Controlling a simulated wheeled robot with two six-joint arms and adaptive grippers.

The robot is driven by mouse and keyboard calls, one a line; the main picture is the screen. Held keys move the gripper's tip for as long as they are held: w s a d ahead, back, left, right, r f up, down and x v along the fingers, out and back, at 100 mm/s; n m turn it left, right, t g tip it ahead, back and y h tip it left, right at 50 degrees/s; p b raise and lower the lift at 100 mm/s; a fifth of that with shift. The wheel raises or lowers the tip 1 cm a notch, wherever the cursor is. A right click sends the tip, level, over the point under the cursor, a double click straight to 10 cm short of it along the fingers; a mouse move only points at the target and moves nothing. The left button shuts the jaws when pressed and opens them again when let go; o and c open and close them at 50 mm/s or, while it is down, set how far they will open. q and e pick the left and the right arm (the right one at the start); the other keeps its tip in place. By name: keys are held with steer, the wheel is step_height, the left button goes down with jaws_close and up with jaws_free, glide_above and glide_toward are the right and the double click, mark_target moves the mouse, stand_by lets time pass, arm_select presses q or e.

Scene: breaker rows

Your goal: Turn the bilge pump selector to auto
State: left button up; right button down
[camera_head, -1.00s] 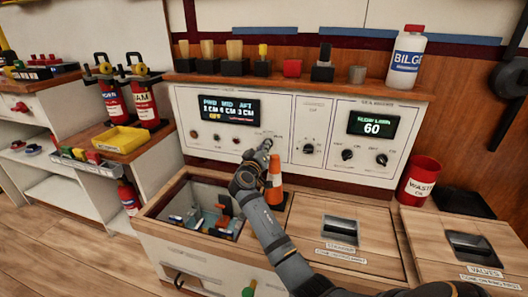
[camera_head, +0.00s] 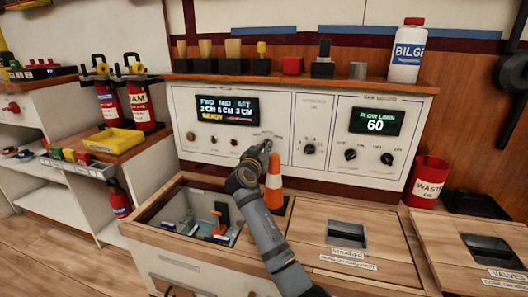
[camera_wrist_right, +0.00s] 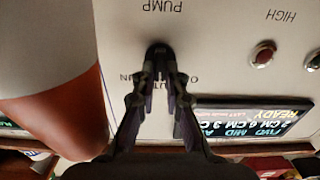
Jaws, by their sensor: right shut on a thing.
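The bilge pump selector (camera_wrist_right: 158,48) is a small dark knob on the white panel (camera_head: 185,100), under the word PUMP in the right wrist view. Position lettering surrounds it, with AUTO partly hidden behind my fingers. My right gripper (camera_wrist_right: 160,75) is shut on the knob, its fingers closed together at it. I cannot tell exactly which position its pointer marks. In the head view the right gripper (camera_head: 263,147) reaches the lower right of the left panel and hides the knob. My left gripper is not in view.
An orange and white cone (camera_head: 274,180) stands close beside my right arm. A display (camera_head: 227,110) reads READY. Another knob (camera_head: 309,149) sits to the right. An open bin (camera_head: 170,195) lies below. A bilge bottle (camera_head: 407,50) stands on the shelf.

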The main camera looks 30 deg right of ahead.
stand_by(0.4)
steer(key=c, duration=1.4)
jaws_free()
